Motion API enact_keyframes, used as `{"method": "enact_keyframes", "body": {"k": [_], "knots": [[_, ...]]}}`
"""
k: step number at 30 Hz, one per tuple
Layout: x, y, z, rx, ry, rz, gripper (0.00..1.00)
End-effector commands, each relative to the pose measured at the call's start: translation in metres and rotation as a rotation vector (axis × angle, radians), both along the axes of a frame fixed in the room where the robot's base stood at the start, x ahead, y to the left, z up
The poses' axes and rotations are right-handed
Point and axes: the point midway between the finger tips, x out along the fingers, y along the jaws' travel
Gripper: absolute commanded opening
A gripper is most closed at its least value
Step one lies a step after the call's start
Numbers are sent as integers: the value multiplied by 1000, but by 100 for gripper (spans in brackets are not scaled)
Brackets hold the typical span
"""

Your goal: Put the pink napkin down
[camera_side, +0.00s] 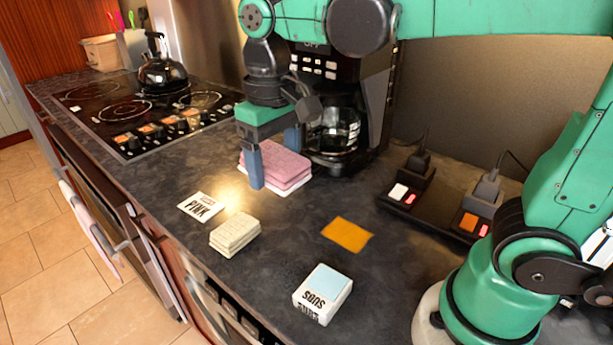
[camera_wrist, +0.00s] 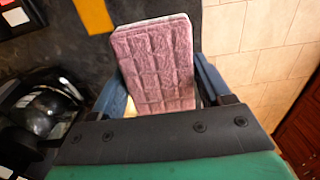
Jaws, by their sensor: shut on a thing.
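The pink napkin (camera_side: 278,163), a thick folded block with a white lower edge, is in front of the coffee maker in the side view. It fills the upper middle of the wrist view (camera_wrist: 156,62). My gripper (camera_side: 273,168) points down with its blue fingers on either side of the napkin, shut on it. In the wrist view the fingers (camera_wrist: 161,82) flank its near part. Whether its underside touches the counter is hard to tell. A white card reading PINK (camera_side: 202,206) lies flat on the counter, left of and nearer than the napkin.
A cream folded cloth (camera_side: 235,234), an orange square (camera_side: 347,234) and a white-and-blue SUDS block (camera_side: 323,294) are on the dark counter. The coffee maker (camera_side: 345,115) stands close behind my gripper. A stove (camera_side: 140,109) is left; a switch strip (camera_side: 433,204) is right.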

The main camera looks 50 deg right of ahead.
Motion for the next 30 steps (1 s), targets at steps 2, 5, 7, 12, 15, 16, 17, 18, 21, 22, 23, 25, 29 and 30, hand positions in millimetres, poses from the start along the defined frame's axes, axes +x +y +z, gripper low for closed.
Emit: {"method": "enact_keyframes", "body": {"k": [2, 5, 7, 12, 15, 16, 17, 18, 21, 22, 23, 25, 29, 30], "knots": [[0, 0, -18, 0, 0, 0, 0], [0, 0, -40, 0, 0, 0, 0], [0, 0, -56, 0, 0, 0, 0], [0, 0, -92, 0, 0, 0, 0], [1, 0, -111, 0, 0, 0, 0], [1, 0, -116, 0, 0, 0, 0], [0, 0, -121, 0, 0, 0, 0], [0, 0, -126, 0, 0, 0, 0], [0, 0, -136, 0, 0, 0, 0], [0, 0, -138, 0, 0, 0, 0], [0, 0, -139, 0, 0, 0, 0], [0, 0, -143, 0, 0, 0, 0], [0, 0, -158, 0, 0, 0, 0], [0, 0, -163, 0, 0, 0, 0]]}}
